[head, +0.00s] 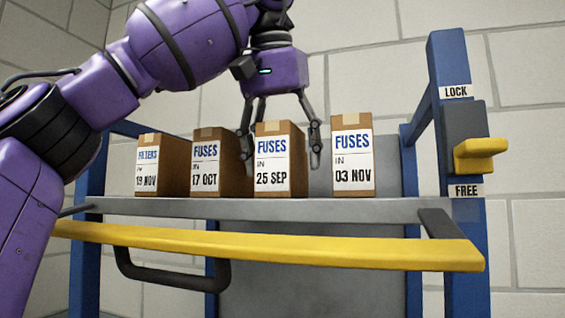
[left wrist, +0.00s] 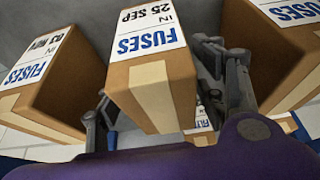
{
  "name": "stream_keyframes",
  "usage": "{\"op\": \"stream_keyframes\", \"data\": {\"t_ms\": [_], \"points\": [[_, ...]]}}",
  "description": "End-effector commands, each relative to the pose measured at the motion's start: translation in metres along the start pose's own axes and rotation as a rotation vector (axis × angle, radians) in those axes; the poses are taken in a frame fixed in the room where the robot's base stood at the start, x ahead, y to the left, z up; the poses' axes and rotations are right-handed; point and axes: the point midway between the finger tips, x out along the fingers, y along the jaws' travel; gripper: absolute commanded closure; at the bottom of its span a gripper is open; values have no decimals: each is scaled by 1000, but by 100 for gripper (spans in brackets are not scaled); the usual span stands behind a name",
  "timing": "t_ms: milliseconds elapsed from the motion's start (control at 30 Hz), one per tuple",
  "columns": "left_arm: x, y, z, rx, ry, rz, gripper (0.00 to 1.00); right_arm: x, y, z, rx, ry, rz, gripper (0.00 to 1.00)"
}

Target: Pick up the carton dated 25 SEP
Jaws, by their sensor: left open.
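The carton labelled FUSES IN 25 SEP (head: 272,162) stands upright on the grey shelf, third from the left in the head view. My left gripper (head: 281,150) comes down over it from above, open, with one finger on each side of the carton. In the left wrist view the 25 SEP carton (left wrist: 150,75) lies between the two fingers (left wrist: 168,112). I cannot tell whether either finger touches it. My right gripper is in neither view.
Cartons dated 19 NOV (head: 150,165), 17 OCT (head: 207,165) and 03 NOV (head: 352,155) stand on the same shelf (head: 400,210). A yellow bar (head: 270,246) runs along the front. A yellow lever (head: 480,155) sits between LOCK and FREE labels on the right blue post (head: 450,80).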

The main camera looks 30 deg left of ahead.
Motion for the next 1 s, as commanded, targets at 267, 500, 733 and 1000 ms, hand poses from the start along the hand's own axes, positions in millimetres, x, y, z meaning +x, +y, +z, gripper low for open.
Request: {"op": "stream_keyframes", "data": {"t_ms": [267,500,733,1000], "points": [[17,-1,0,-1,0,0,36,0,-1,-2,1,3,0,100],[17,-1,0,-1,1,0,43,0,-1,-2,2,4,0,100],[17,0,0,-1,1,0,73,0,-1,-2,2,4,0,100],[16,0,0,-1,2,1,94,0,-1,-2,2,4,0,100]]}}
